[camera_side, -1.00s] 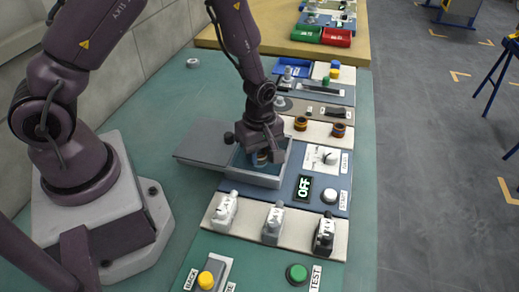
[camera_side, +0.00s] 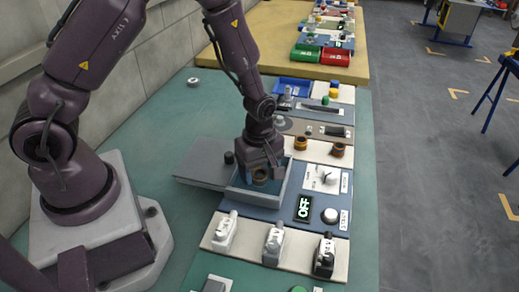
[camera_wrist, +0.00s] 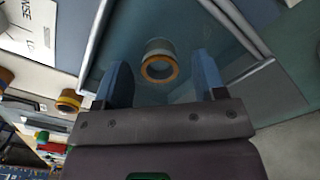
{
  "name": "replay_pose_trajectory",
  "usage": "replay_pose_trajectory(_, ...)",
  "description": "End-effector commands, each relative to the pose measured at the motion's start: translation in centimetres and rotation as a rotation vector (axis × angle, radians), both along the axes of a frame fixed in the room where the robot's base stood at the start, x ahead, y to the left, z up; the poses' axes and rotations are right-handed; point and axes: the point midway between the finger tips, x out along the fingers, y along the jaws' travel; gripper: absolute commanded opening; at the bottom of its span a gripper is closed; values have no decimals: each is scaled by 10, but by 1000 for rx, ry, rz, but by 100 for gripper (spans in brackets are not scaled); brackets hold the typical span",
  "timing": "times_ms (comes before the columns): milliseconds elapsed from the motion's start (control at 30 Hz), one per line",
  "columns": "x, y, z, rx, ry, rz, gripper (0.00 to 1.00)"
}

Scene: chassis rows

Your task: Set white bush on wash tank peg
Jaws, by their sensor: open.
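My gripper (camera_side: 260,163) is low over the open grey wash tank (camera_side: 285,186). In the wrist view its blue fingers (camera_wrist: 162,78) are spread apart. A ring-shaped bush (camera_wrist: 157,48) with a pale grey side and an orange-brown rim shows between and just beyond the fingertips, inside the tank. It also shows in the side view (camera_side: 260,178) under the gripper. I cannot tell whether this is the white bush, or whether a peg is inside it. A small whitish round part (camera_side: 193,82) lies alone on the green bench at the back left.
A flat grey plate (camera_side: 203,163) adjoins the tank on the left. Two orange-brown bushes (camera_side: 338,150) stand on the white panel behind. An OFF display (camera_side: 304,208) and a START button (camera_side: 330,216) are to the right. Three toggle-like fixtures (camera_side: 273,245) stand in front.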

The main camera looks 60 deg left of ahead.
Motion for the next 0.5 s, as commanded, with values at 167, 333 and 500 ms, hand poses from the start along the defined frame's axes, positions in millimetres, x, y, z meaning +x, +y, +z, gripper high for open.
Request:
replay_pose_trajectory(167,2,-1,35,0,-8,-1,64)
replay_pose_trajectory(333,1,0,74,-1,-8,-1,64)
replay_pose_trajectory(500,1,0,103,-1,-6,0,64)
